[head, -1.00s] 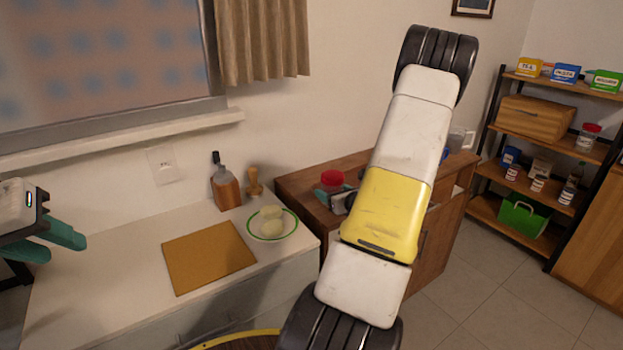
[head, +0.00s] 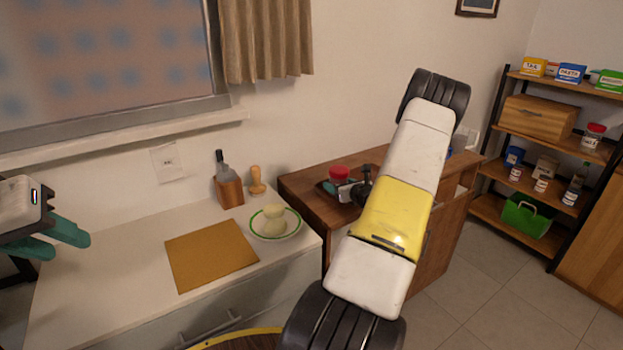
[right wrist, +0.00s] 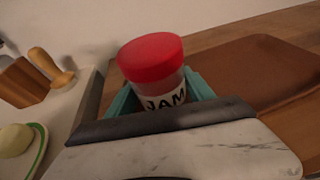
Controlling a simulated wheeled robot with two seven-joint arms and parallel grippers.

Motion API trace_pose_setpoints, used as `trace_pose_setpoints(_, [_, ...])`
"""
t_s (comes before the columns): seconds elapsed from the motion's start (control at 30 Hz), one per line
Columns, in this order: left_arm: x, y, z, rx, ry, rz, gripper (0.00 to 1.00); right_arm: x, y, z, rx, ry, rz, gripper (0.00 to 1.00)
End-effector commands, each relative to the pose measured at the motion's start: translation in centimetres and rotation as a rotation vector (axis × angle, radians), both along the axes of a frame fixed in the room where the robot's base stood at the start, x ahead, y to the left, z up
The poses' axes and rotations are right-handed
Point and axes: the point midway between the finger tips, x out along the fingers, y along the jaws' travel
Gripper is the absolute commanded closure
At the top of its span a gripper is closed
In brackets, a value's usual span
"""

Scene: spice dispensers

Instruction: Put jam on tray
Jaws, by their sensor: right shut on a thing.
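The jam jar (right wrist: 164,90), with a red lid and a white label reading JAM, is between the teal fingers of my right gripper (right wrist: 165,98). Its red lid (head: 340,173) shows in the head view above the wooden cabinet. The jar stands about upright. The brown tray (right wrist: 270,68) lies on the cabinet, to the right of the jar in the wrist view; in the head view the gripper and arm hide most of it. I cannot tell whether the jar's base touches anything. My left gripper (head: 62,240) is open and empty at the far left.
A white counter (head: 110,260) holds a cutting board (head: 210,255), a green-rimmed plate (head: 290,230) with pale round food, and a wooden block (head: 229,191) with a bottle-like top. The wooden cabinet (head: 305,185) stands against the wall. A shelf (head: 515,135) with boxes and jars is at right.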

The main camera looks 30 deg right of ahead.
Motion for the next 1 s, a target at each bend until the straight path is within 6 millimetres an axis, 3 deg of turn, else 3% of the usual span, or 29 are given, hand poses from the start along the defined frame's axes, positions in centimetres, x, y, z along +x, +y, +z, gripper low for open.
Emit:
trace_pose_setpoints(0.23, [0.0, 0.0, 0.0, 0.0, 0.0, 0.0, 0.64, 0.0, 0.0, -0.1, -0.001, -0.002, 0.0, 0.94])
trace_pose_setpoints(0.27, [0.0, 0.0, 0.0, 0.0, 0.0, 0.0, 0.64, 0.0, 0.0, -0.2, 0.0, -0.001, 0.0, 0.37])
trace_pose_setpoints(0.37, [0.0, 0.0, 0.0, 0.0, 0.0, 0.0, 0.64, 0.0, 0.0, -0.2, 0.0, -0.001, 0.0, 0.17])
trace_pose_setpoints(0.77, [0.0, 0.0, 0.0, 0.0, 0.0, 0.0, 0.64, -0.2, 0.0, 0.2, -0.001, -0.001, -0.001, 0.17])
trace_pose_setpoints(1.0, [0.0, 0.0, 0.0, 0.0, 0.0, 0.0, 0.64, -4.2, 0.1, 1.5, -0.001, 0.0, -0.003, 0.17])
